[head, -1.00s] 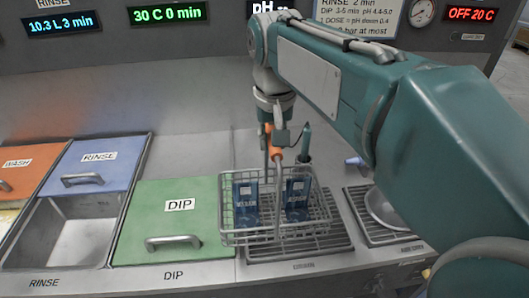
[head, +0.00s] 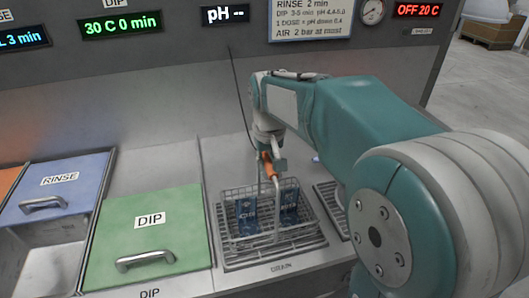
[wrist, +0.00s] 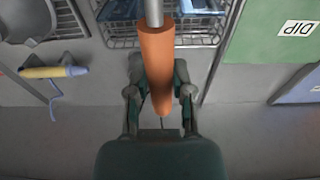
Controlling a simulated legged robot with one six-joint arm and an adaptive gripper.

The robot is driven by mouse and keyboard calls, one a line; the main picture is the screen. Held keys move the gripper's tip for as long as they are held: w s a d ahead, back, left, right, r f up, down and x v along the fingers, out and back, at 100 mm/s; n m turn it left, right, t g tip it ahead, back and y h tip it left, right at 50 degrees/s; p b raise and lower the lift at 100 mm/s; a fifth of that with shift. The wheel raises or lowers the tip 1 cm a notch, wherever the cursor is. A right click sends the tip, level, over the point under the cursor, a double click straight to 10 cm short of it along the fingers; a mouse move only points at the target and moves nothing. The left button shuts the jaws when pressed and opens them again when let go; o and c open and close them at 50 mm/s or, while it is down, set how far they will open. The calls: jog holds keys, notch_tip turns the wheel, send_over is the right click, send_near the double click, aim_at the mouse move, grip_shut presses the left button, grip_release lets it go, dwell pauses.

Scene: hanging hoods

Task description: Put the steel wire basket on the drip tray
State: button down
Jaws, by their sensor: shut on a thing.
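The steel wire basket (head: 296,211) holds blue packets (head: 247,214) and is at the drip tray (head: 228,257), a slatted grate in the counter right of the green DIP lid. The basket covers most of the tray; whether its base touches the slats I cannot tell. My gripper (head: 268,160) is above the basket, shut on its upright handle with the orange grip. In the wrist view my gripper's fingers (wrist: 160,92) close around the orange grip (wrist: 157,62), and the basket's wire rim (wrist: 118,42) shows at the top.
The green DIP lid (head: 145,232) and the blue RINSE lid (head: 56,190) lie to the left, with an open steel basin (head: 50,272) in front of the blue lid. Another slatted grate (head: 329,196) is to the right. A yellow-handled tool (wrist: 52,72) shows in the wrist view.

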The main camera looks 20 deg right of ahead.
jog(key=shift+f, duration=0.2)
jog(key=c, duration=0.5)
grip_release()
jog(key=shift+f, duration=0.1)
notch_tip(320, 180, up, 12)
jog(key=s, duration=0.1)
jog(key=s+f+t, duration=0.2)
jog(key=s+f, duration=0.3)
jog(key=s, duration=0.5)
jog(key=s+f+t, duration=0.2)
jog(key=s+f, duration=0.3)
jog(key=s, duration=0.5)
jog(key=shift+d+f, duration=0.2)
